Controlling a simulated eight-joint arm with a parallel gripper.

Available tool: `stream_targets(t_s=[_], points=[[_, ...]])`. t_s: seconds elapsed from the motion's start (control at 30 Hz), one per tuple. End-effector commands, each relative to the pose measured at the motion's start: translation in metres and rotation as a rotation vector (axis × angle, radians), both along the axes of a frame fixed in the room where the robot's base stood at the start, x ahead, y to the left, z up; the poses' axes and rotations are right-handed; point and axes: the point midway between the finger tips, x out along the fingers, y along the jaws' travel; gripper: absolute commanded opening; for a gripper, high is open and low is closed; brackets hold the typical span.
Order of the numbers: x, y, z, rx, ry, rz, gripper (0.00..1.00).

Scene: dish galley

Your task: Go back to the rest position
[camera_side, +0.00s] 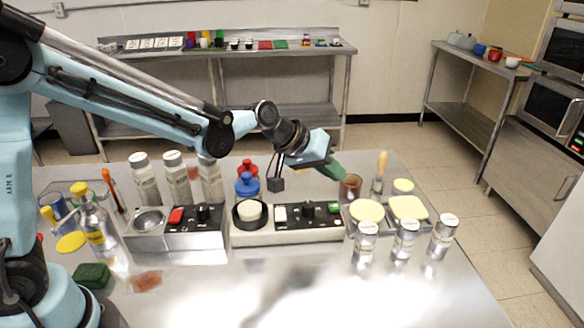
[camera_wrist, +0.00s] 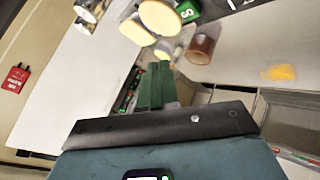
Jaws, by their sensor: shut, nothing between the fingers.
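My gripper (camera_side: 334,170) is in the air above the steel worktable (camera_side: 400,300), toward the back right of the control panels in the side view. Its green fingers are together and empty. The fingers also show shut in the wrist view (camera_wrist: 157,84), with the table and several items beyond them. My gripper is apart from everything on the table. The brown cup (camera_side: 350,186) stands just to the right of and below the fingertips in the side view.
Below are a long panel with knobs (camera_side: 290,235) and a panel with a red switch (camera_side: 185,240). White-capped canisters (camera_side: 404,242) stand at the right front, yellow discs (camera_side: 367,210) behind them. Taller canisters (camera_side: 145,180) stand at the left. The front middle of the table is clear.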

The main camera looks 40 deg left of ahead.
Motion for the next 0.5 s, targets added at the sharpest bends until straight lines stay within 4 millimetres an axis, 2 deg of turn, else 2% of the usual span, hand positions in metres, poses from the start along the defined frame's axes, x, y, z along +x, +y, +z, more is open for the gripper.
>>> stream_targets(t_s=[0.3, 0.37, 0.5], points=[[-0.004, 0.003, 0.003, 0.01, -0.001, 0.0, 0.0], [-0.01, 0.008, 0.008, 0.026, -0.003, 0.001, 0.0], [-0.036, 0.027, 0.023, 0.093, -0.007, -0.002, 0.0]])
